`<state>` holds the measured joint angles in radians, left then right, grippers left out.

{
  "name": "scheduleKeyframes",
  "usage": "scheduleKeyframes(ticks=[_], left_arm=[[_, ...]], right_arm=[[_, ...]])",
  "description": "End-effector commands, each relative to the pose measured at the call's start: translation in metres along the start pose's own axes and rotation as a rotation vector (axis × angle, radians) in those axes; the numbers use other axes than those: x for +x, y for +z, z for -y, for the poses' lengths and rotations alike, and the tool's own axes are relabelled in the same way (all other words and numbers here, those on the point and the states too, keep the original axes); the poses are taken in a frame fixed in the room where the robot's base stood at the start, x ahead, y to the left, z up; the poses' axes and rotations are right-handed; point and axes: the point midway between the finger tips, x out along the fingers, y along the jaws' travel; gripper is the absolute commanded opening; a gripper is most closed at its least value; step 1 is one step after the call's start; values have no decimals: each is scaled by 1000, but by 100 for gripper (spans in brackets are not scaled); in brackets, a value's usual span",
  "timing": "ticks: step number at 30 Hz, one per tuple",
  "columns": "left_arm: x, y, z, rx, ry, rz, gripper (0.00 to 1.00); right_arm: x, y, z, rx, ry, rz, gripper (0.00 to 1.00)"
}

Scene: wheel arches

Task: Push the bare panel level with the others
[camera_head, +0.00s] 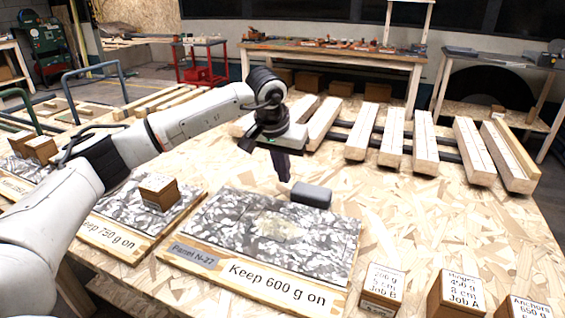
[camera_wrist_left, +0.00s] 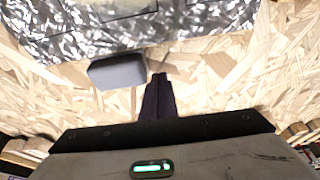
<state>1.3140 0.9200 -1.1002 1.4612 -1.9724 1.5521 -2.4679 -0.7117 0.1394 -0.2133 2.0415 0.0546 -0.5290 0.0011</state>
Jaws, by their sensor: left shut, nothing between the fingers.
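The bare panel (camera_head: 215,225) lies on the chipboard table, with a grey mottled face and wooden rim. Its labels read "Panel N-27" and "Keep 600 g on", and no block stands on it. A pale worn patch shows on its face. Its mottled face also fills the top of the left wrist view (camera_wrist_left: 190,22). A dark grey rounded block (camera_head: 311,195) sits at its far edge; it shows in the wrist view too (camera_wrist_left: 118,71). My left gripper (camera_head: 283,178) is shut and empty, pointing down just behind and left of the grey block. My right gripper is out of view.
A "Keep 750 g on" panel (camera_head: 118,234) at left carries a wooden block (camera_head: 159,191). Labelled blocks stand at front right, including Job B (camera_head: 382,286) and Job A (camera_head: 456,294). Several beams (camera_head: 425,145) lie across the back. Bare table (camera_head: 430,215) lies right of the panel.

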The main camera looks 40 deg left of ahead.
Motion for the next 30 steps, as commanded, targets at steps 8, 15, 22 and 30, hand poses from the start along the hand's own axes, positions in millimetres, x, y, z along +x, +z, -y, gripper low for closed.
scheduleKeyframes(ticks=[8,15,22,30], left_arm=[[32,15,1,3,-1,0,0],[24,35,0,1,0,-1,0],[23,38,0,-1,0,0,0],[22,38,-1,0,0,0,0]], right_arm=[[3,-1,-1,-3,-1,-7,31],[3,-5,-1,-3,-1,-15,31],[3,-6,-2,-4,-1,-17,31],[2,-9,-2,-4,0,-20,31]])
